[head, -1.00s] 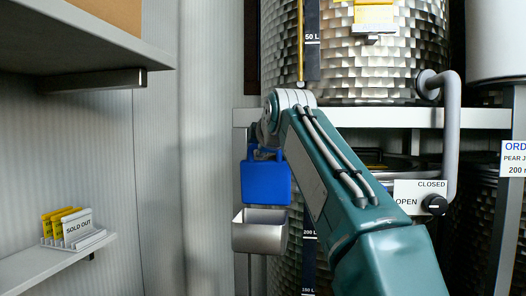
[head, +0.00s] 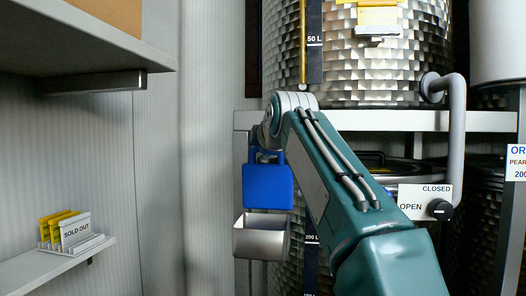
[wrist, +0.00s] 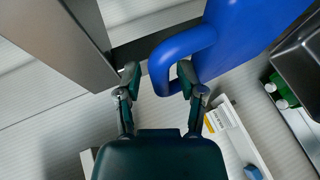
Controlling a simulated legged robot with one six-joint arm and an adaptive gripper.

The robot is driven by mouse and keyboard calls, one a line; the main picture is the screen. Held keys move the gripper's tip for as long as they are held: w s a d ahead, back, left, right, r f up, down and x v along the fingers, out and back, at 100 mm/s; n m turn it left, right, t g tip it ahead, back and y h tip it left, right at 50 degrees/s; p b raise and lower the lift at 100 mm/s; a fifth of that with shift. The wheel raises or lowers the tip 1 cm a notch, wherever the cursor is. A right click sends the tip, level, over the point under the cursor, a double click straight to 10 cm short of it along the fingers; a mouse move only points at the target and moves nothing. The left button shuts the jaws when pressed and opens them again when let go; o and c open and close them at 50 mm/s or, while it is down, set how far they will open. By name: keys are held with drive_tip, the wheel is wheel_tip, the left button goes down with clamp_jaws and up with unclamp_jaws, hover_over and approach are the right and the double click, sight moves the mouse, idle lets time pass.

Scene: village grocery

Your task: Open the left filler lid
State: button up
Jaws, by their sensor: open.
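A blue lid (head: 267,186) with a loop handle hangs upright in the head view, just above an open metal box (head: 262,236). In the wrist view the blue lid (wrist: 245,35) fills the upper right, and its loop handle (wrist: 160,66) reaches down toward my fingers. My gripper (wrist: 158,78) is open, with one finger on each side of the handle's near bar. The right finger overlaps the loop's opening; I cannot tell whether the fingers touch the bar. In the head view my arm hides the gripper.
A steel tank (head: 365,60) stands on a white shelf (head: 380,119) behind my arm. A grey pipe (head: 457,140) and an OPEN/CLOSED knob (head: 439,209) are at right. A "SOLD OUT" sign (head: 75,230) sits on a low left shelf (head: 50,266). Clear wall lies between.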

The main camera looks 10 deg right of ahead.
drive_tip(key=v, duration=1.1)
drive_tip(key=shift+s, duration=0.4)
drive_tip(key=shift+r, duration=0.1)
drive_tip(key=s+d+f+m+g, duration=0.1)
drive_tip(key=s+f+m, duration=0.4)
drive_tip(key=f, duration=0.9)
drive_tip(key=s+d+f+m+g+h, duration=0.1)
drive_tip(key=s+f+m+g, duration=0.3)
drive_tip(key=s+f, duration=0.7)
drive_tip(key=s+d+f+m+g, duration=0.3)
drive_tip(key=s+f+m, duration=0.5)
drive_tip(key=f, duration=1.1)
drive_tip(key=shift+f, duration=0.2)
drive_tip(key=shift+a, duration=0.15)
